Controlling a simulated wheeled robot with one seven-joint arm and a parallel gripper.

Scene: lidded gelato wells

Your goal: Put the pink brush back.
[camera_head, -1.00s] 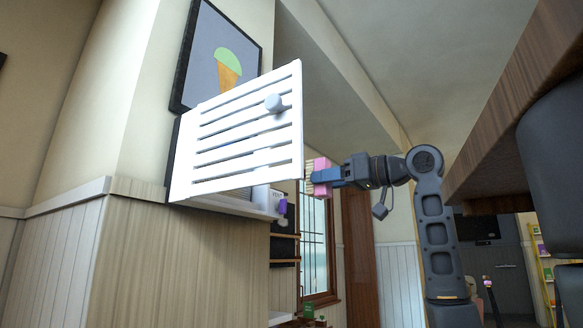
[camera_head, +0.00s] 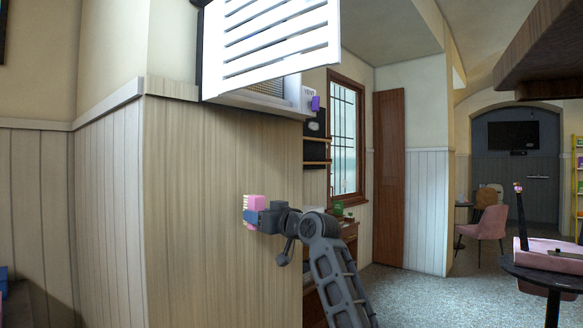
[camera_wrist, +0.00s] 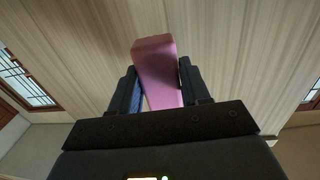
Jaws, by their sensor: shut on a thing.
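The pink brush (camera_head: 254,202) is in my gripper (camera_head: 254,216), in front of the wood-panelled wall and below the white slatted door. Its pale bristles face left in the head view. In the wrist view the brush's pink back (camera_wrist: 157,72) stands between the two dark fingers of my gripper (camera_wrist: 160,88), which are shut on it. I cannot tell from these views how far the brush is from the wall.
The white slatted door (camera_head: 275,45) stands open on a wall cabinet (camera_head: 262,103), above my gripper. A purple item (camera_head: 315,103) hangs beside it. The floor (camera_head: 420,295) between is clear.

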